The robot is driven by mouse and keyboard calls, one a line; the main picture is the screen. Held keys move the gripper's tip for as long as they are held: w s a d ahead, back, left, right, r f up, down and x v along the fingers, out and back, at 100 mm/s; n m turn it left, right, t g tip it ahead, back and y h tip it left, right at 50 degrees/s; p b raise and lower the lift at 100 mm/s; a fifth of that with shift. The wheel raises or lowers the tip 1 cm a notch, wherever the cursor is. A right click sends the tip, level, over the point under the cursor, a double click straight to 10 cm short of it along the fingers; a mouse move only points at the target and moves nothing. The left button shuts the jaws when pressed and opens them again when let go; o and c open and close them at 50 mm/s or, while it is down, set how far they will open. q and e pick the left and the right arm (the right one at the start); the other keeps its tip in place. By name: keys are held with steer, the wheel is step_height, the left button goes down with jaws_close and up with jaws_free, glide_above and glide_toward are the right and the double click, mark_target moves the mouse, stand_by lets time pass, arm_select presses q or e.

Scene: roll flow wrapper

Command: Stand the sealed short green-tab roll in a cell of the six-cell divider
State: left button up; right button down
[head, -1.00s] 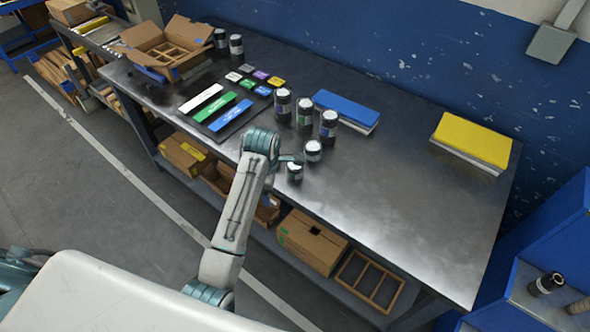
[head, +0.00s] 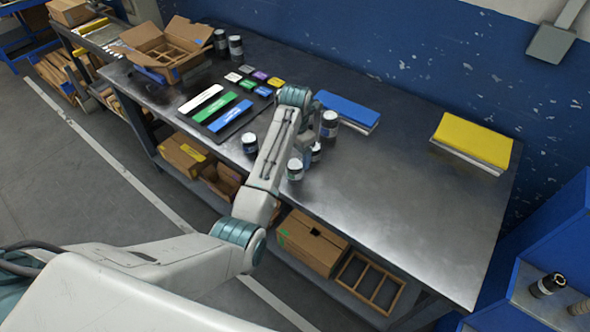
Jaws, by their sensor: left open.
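Several dark rolls with pale tops stand on the metal table. A short one (head: 295,170) stands near the front edge; its tab colour is too small to tell for certain. Another short one (head: 316,152) is just behind it, partly covered, and a taller one (head: 329,124) stands further back. One more roll (head: 250,143) stands left of my arm. A divider with cells (head: 176,56) sits inside an open cardboard box (head: 150,37) at the back left. My left gripper (head: 308,150) is open above the rolls, its fingertips mostly hidden. My right gripper is out of view.
Blue (head: 347,107) and yellow (head: 473,139) pads lie at the back. Two dark rolls (head: 236,46) stand by the box. The table's right half is mostly clear.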

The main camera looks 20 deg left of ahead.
mark_target(295, 164)
arm_select(q)
step_height(295, 164, down, 4)
steer(key=shift+r+p, duration=0.15)
steer(key=shift+p, duration=0.65)
steer(key=shift+f, duration=0.6)
steer(key=c, duration=1.2)
steer(key=shift+r, duration=0.15)
